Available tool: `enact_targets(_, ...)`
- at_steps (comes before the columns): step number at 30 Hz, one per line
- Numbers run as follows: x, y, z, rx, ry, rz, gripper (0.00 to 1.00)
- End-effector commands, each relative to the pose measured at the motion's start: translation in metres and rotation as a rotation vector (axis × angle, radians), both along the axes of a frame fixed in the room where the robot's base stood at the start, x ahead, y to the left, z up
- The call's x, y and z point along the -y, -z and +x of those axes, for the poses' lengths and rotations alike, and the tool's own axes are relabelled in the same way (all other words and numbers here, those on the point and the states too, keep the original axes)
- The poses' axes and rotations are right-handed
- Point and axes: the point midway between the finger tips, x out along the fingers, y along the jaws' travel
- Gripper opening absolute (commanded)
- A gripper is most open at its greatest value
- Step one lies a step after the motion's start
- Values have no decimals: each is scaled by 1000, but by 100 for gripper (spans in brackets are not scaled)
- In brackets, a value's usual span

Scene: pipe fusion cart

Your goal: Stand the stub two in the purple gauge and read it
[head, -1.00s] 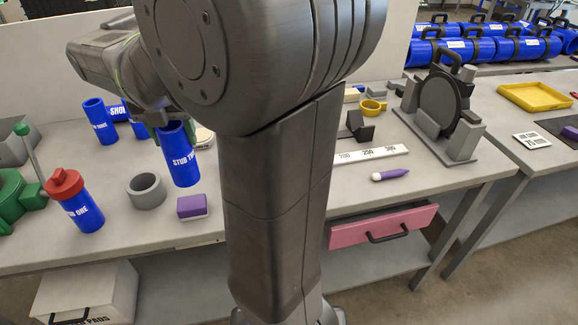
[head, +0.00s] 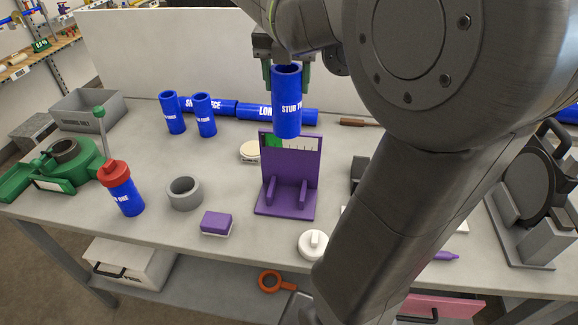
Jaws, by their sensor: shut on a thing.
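Stub two is a blue open tube (head: 287,112) with white lettering, held upright in the air. My gripper (head: 285,72) is shut on its upper end, with green fingers at either side of the rim. The purple gauge (head: 303,168) stands on the bench below and behind the stub. It has an upright back plate, a flat base with two ribs, and a white scale strip with a green part near the top. The stub covers part of the scale and top edge. I cannot tell whether the stub touches the gauge.
Stub one (head: 125,192) with a red cap, a grey ring (head: 184,193) and a purple block (head: 216,222) are left of the gauge. A white round knobbed piece (head: 313,244) sits in front. My arm hides the right side.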

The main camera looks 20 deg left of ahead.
Motion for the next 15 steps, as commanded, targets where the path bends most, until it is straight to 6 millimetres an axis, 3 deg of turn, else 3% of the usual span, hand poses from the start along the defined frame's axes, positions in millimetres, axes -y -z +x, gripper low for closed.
enact_targets(1, 1, 15, 0, -4, 1, -5, 14)
enact_targets(15, 1, 141, 0, -3, 0, -4, 14)
